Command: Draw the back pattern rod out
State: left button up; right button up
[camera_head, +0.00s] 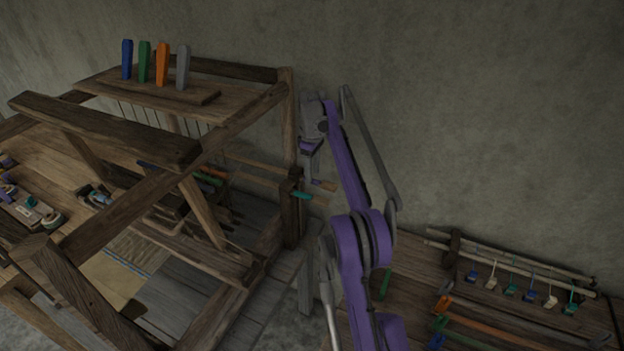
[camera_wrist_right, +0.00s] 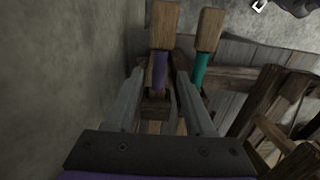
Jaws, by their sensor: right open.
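Two pattern rods stick out of the loom's right side. The back one, nearer the wall, has a purple band (camera_head: 317,182) and a wooden end; the front one has a teal band (camera_head: 302,195). In the right wrist view the purple-banded rod (camera_wrist_right: 160,70) shows between the fingers and the teal-banded rod (camera_wrist_right: 201,68) lies to the right. My right gripper (camera_head: 310,172) is open above the back rod, and its fingers (camera_wrist_right: 159,78) point toward it. I cannot tell whether they touch it. My left gripper is not in view.
The wooden loom frame (camera_head: 290,130) stands left of my right arm, its post close to the gripper. Pegs stand on its top shelf (camera_head: 200,96). The wall (camera_head: 470,110) is close behind. A side table (camera_head: 410,260) with a rack of hanging tags (camera_head: 510,275) is at lower right.

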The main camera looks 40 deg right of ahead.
jog(key=shift+w+f, duration=0.15)
jog(key=shift+f, duration=0.85)
grip_shut()
dwell(0.8)
